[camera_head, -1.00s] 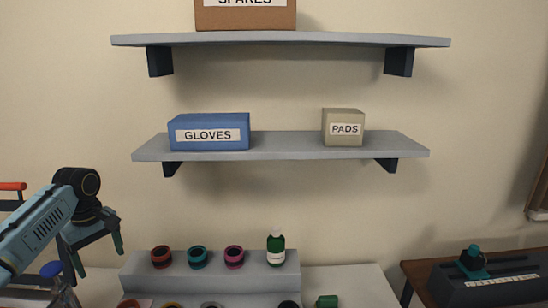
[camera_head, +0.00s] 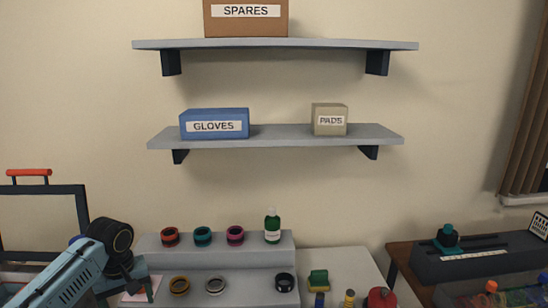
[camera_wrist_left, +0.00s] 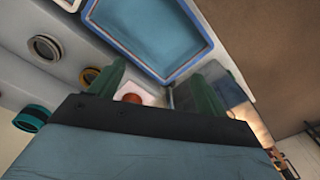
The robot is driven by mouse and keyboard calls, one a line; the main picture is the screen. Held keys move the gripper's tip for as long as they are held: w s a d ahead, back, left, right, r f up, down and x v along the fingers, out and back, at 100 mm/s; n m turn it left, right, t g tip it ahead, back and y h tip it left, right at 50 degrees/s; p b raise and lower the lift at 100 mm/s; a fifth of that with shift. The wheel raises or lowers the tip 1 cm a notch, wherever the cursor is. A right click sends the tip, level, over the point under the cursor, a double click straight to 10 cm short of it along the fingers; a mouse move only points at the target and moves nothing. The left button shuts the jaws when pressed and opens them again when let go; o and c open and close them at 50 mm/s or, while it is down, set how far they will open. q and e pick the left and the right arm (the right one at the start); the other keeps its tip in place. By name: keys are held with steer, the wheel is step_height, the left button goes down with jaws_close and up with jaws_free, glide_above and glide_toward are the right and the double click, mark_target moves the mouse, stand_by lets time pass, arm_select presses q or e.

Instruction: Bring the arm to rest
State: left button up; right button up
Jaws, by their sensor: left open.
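My left arm (camera_head: 75,272) comes in at the lower left of the head view, bent at a dark round joint. My left gripper (camera_head: 141,288) hangs beside the left end of the grey stepped stand. In the left wrist view its two dark green fingers stand apart, and the gripper (camera_wrist_left: 160,88) is open with nothing between the tips. My right gripper is in neither view.
The stepped stand (camera_head: 245,290) bears several coloured rings and a green bottle (camera_head: 272,227). A black frame with a red handle (camera_head: 29,172) stands behind my left arm. Two wall shelves hold boxes. A dark bench unit (camera_head: 470,262) stands at right.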

arm_select(q)
steer(key=s+d+f+m+t+h, duration=0.1)
steer(key=s+d+f+m, duration=0.2)
steer(key=s+d+f, duration=0.3)
steer(key=s+d+f+m, duration=0.4)
steer(key=s+d, duration=0.3)
steer(key=d, duration=0.1)
steer(key=s+r+m+t, duration=0.1)
steer(key=s+r, duration=0.1)
steer(key=s, duration=0.7)
steer(key=s+r+m+t, duration=0.2)
steer(key=s, duration=0.6)
step_height(320, 180, down, 27)
steer(key=g+b, duration=0.2)
steer(key=b, duration=0.4)
steer(key=s+a+f+b, duration=0.1)
steer(key=s+f+b, duration=0.1)
steer(key=s+f, duration=0.6)
steer(key=s+a+f+g+b, duration=0.1)
steer(key=s+f+b, duration=0.2)
steer(key=s+f, duration=0.6)
step_height(320, 180, down, 6)
steer(key=shift+s+f, duration=0.15)
steer(key=shift+f, duration=0.1)
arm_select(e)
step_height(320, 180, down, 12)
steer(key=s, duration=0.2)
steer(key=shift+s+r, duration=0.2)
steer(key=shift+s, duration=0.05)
